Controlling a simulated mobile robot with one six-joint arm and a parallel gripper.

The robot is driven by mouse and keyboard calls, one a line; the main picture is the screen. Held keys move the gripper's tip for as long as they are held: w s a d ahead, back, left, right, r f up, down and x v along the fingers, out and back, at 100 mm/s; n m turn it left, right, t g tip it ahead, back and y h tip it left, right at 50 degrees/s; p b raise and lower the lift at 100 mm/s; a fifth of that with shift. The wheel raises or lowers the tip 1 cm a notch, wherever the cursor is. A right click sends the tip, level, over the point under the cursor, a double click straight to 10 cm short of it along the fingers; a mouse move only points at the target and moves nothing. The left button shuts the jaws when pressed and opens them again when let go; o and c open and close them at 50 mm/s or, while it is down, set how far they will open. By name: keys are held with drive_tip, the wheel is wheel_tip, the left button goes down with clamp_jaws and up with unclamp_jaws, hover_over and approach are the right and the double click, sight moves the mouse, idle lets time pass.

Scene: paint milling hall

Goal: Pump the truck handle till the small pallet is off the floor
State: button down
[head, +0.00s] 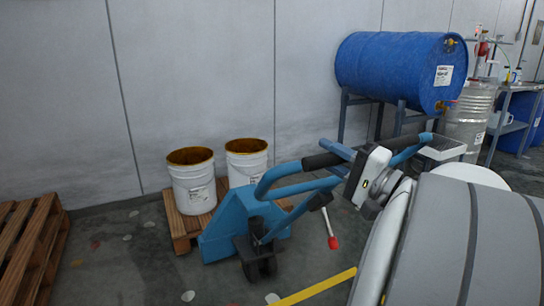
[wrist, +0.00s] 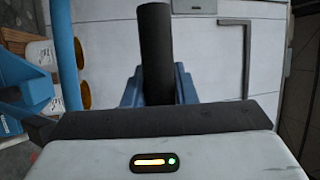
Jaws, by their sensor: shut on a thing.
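The blue pallet truck (head: 232,222) stands in the middle of the head view, its wheel (head: 258,262) on the floor. Its handle (head: 272,180) is tilted over to the right and ends in a loop with a black grip (head: 318,161). My gripper (head: 338,158) is shut on this grip; in the wrist view the black grip (wrist: 155,40) stands between the blue fingers (wrist: 157,88). The small wooden pallet (head: 181,243) is behind the truck, partly hidden by it, and bears two open white pails (head: 194,190) (head: 246,165). I cannot tell any gap under the pallet.
A wooden pallet stack (head: 30,250) stands at the left. A blue drum (head: 395,68) lies on a stand at the back right, beside a steel drum (head: 468,125) and a shelf (head: 520,88). A yellow line (head: 318,287) marks the floor. Floor left of the truck is clear.

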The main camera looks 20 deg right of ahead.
drive_tip(key=c, duration=1.6)
unclamp_jaws()
drive_tip(key=shift+s+f, duration=0.1)
drive_tip(key=shift+f, duration=0.25)
drive_tip(key=shift+o, duration=0.6)
drive_tip(key=shift+w+f, duration=0.15)
drive_tip(key=shift+w, duration=0.05)
drive_tip(key=o, duration=0.3)
drive_tip(key=shift+w, duration=0.1)
